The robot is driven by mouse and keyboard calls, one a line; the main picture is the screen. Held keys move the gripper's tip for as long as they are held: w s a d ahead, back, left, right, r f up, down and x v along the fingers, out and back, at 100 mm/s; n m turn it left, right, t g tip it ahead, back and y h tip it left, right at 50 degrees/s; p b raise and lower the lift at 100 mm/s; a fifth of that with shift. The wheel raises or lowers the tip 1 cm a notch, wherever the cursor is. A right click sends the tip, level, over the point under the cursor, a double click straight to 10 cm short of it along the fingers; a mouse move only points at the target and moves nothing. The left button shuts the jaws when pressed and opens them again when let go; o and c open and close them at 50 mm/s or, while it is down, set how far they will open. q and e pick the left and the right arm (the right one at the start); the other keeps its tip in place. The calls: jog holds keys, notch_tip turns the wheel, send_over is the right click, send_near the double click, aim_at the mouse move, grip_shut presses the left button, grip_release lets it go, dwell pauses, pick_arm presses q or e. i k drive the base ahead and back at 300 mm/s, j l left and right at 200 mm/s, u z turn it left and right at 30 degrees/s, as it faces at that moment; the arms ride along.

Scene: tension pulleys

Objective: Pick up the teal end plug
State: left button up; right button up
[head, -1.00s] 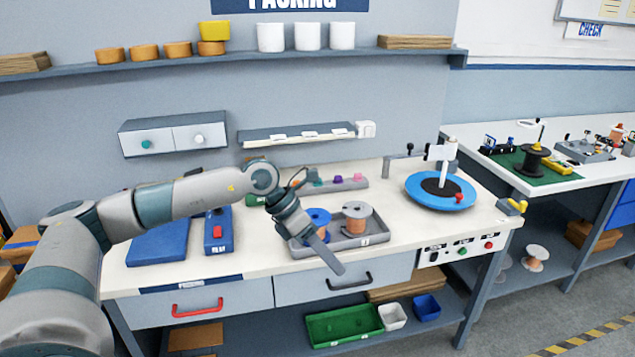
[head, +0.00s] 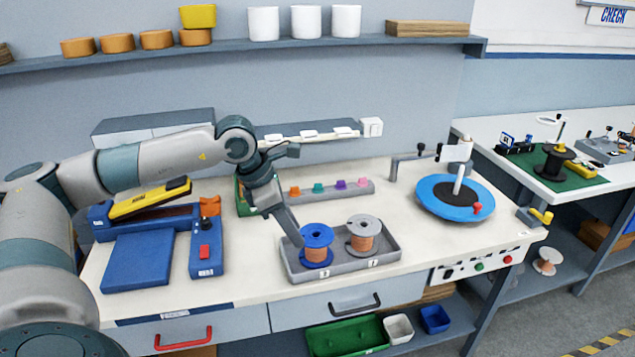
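The teal end plug (head: 318,188) stands in a grey rack (head: 328,192) at the back of the bench, between an orange plug (head: 295,191) and a purple plug (head: 340,184). A pink plug (head: 363,182) is at the rack's right end. My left gripper (head: 296,240) points down, left of and in front of the teal plug, apart from it. Its fingers line up in this view, so I cannot tell whether they are open. Its tip is beside the blue spool (head: 317,246); contact is unclear. My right gripper is not in view.
A grey tray (head: 345,269) holds the blue spool and a grey spool (head: 363,234) in front of the rack. A blue turntable (head: 435,188) is to the right. A blue device with a yellow lever (head: 150,199) is left. Bare bench lies between tray and turntable.

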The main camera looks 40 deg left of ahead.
aim_at(318, 189)
jog(key=i+j, duration=1.1)
jog(key=j, duration=0.15)
